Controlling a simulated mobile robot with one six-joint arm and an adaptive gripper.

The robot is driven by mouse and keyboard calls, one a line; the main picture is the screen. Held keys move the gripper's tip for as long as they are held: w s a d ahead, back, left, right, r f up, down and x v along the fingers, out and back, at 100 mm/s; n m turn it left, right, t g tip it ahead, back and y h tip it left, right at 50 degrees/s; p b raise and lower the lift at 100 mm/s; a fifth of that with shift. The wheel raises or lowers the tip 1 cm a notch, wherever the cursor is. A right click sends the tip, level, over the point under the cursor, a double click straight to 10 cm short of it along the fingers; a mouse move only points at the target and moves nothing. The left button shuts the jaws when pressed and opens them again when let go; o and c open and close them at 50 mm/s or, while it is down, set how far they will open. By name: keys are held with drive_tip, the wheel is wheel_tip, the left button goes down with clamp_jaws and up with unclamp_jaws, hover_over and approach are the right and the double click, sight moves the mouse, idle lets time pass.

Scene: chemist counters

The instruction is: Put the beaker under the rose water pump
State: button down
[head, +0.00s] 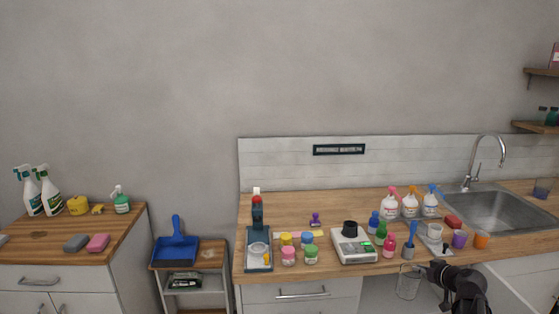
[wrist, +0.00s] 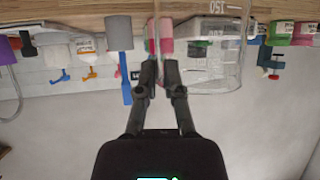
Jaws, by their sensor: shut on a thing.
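My gripper (head: 427,270) is shut on the clear glass beaker (head: 408,282), in front of the counter's front edge. In the wrist view, which looks upside down, my gripper (wrist: 163,75) pinches the wall of the beaker (wrist: 222,60), which bears a 150 mark. The beaker looks about upright and empty. Three white pump bottles stand at the back of the counter: one with a pink top (head: 390,205), one with an orange top (head: 410,205) and one with a blue top (head: 430,203). Their labels are too small to read, so I cannot tell which holds rose water.
Small blue, green and pink bottles crowd the space before the pumps.

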drive_tip(key=shift+r+p, duration=1.4)
drive_tip(key=shift+r, duration=0.45)
